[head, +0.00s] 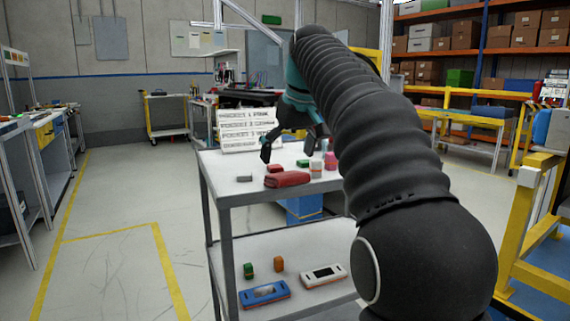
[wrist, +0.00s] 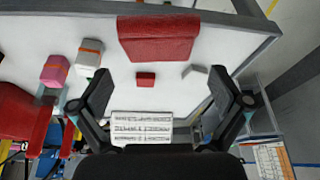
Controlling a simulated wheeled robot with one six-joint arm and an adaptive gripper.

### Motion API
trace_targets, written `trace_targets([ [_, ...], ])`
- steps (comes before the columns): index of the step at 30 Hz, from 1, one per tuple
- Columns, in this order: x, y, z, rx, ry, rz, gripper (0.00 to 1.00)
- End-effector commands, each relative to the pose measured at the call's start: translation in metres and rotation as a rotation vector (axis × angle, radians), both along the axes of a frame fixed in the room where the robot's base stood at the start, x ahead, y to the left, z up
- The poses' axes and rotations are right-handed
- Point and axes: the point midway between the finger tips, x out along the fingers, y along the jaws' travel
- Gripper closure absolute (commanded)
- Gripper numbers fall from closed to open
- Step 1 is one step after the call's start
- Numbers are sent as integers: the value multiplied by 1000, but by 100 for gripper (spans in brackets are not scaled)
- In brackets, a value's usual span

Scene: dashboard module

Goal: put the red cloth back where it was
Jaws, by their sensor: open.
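The red cloth (head: 287,179) is a folded dark-red bundle lying on the top of a grey cart (head: 229,196), near its front edge. In the wrist view the cloth (wrist: 158,40) lies beyond my fingertips at the top of the picture, flat and untouched. My gripper (head: 290,148) is open and empty above the cart top, behind the cloth as seen from the head. In the wrist view its two fingers (wrist: 162,82) are spread wide, with a small red block (wrist: 145,79) showing between them.
A grey piece (head: 244,178), pink block (head: 331,162) and white block (head: 316,168) share the cart top. A printed white board (head: 247,130) stands behind. The lower shelf holds a blue device (head: 264,293), a white device (head: 324,276) and small blocks. Floor at left is clear.

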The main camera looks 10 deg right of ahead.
Motion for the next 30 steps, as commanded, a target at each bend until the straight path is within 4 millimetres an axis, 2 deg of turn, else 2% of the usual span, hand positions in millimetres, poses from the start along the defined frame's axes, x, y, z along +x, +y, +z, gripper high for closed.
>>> trace_targets([
  [1,-3,-2,15,0,-2,-1,0],
  [6,-14,-5,44,1,-1,-1,0],
  [12,-22,-7,63,0,0,0,0],
  [25,-27,-8,67,0,0,-3,0],
  [30,-46,-5,57,3,-8,-37,0],
])
